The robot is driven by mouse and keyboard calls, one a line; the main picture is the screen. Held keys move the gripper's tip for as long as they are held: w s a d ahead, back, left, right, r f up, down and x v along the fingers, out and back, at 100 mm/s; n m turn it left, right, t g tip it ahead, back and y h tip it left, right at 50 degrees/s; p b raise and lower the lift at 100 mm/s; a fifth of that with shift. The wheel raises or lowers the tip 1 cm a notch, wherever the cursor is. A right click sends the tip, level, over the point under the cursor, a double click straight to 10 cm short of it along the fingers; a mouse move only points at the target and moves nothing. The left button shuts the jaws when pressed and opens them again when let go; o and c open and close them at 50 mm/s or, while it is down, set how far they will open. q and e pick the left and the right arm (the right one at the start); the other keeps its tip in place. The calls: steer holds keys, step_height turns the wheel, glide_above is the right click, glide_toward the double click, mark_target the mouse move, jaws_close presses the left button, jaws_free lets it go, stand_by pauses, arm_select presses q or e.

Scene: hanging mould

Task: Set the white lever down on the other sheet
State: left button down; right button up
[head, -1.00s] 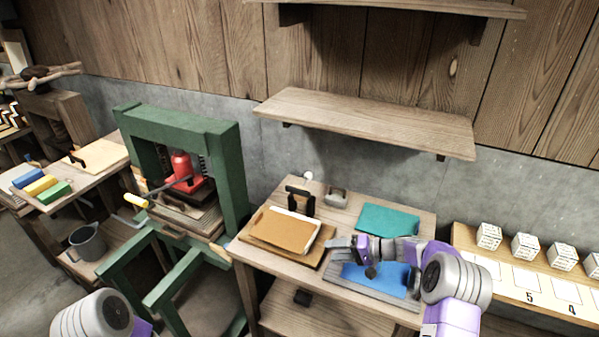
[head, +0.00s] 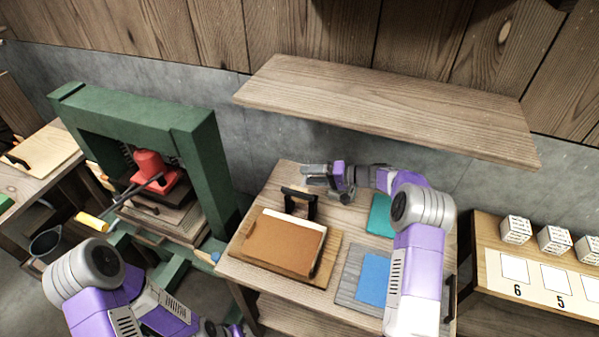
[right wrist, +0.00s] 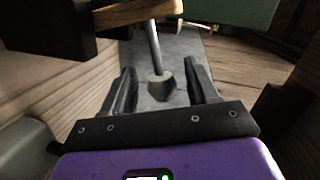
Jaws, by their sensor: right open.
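My right gripper (head: 312,178) reaches over the back of the wooden table, beside the black handle (head: 300,201). In the right wrist view its fingers (right wrist: 162,76) are open. Between them, apart from both, is a pale grey rod with a rounded knob (right wrist: 160,88), likely the white lever; its far end meets a wooden piece. I cannot make the lever out in the head view. A teal sheet (head: 381,215) is partly behind my right arm. A blue sheet (head: 373,279) lies on a grey board (head: 349,277). My left gripper (head: 217,328) is low at the bottom edge, its jaws unclear.
A brown pad (head: 285,245) with a white sheet lies on a wooden board (head: 325,272). A wooden shelf (head: 390,112) overhangs the table's back. A green press (head: 205,170) with a red jack (head: 152,170) stands left. White blocks (head: 515,230) stand on a right-hand bench.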

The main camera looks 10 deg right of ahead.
steer(key=x, duration=0.3)
steer(key=shift+w+a+f, duration=0.1)
steer(key=shift+w+a, duration=0.1)
steer(key=shift+a, duration=0.15)
jaws_close()
